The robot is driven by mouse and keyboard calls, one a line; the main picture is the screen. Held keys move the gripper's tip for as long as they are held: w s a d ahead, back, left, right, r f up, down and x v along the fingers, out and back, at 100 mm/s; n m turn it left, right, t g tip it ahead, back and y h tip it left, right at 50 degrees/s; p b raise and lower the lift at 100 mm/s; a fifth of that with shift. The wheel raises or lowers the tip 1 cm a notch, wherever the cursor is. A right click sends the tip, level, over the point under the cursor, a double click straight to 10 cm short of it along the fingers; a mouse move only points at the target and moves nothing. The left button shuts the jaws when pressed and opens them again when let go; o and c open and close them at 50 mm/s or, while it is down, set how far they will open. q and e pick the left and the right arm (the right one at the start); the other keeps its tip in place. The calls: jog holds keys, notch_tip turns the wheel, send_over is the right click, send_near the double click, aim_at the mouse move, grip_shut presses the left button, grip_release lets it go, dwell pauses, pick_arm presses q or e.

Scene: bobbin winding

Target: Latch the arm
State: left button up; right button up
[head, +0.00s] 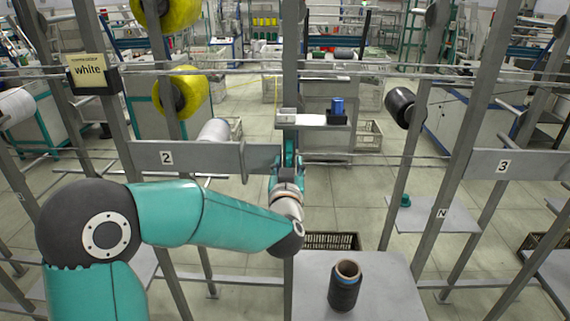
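My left gripper (289,157) is at the middle of the head view, raised against a grey upright post beside the plate marked 2 (205,157). Its fingers are small and partly hidden by its own wrist, so I cannot tell whether they are open or shut. Just above the fingertips is a pale horizontal piece (300,118) that may be the arm to latch. A dark holder with a blue cylinder (338,106) is at its right end. I cannot tell whether the gripper touches the pale piece. My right gripper is out of view.
A dark bobbin (345,286) stands upright on a grey shelf (393,290) below right of the gripper. Yellow spools (182,91), a white roll (214,131) and a black spool (405,107) hang on the frame. Upright posts and thin rails cross the space.

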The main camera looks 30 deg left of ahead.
pick_arm(q)
grip_shut()
jog(key=shift+a, duration=0.35)
jog(key=shift+d, duration=0.25)
jog(key=shift+a+f+n+b, duration=0.1)
jog(key=shift+n+b, duration=0.2)
jog(key=shift+b, duration=0.05)
jog(key=shift+f+n+b, duration=0.15)
jog(key=shift+n+b, duration=0.55)
jog(key=shift+b, duration=0.3)
jog(key=shift+s+a+f+n+b, duration=0.15)
jog(key=shift+f+n+b, duration=0.1)
jog(key=shift+n+b, duration=2.35)
jog(key=shift+s+a+f+n+b, duration=0.1)
jog(key=shift+f+n+b, duration=0.1)
jog(key=shift+n+b, duration=2.35)
jog(key=shift+s+a+f+n+b, duration=0.15)
jog(key=shift+f+n+b, duration=0.1)
jog(key=shift+n+b, duration=2.35)
jog(key=shift+w+n, duration=0.1)
jog(key=shift+n, duration=0.35)
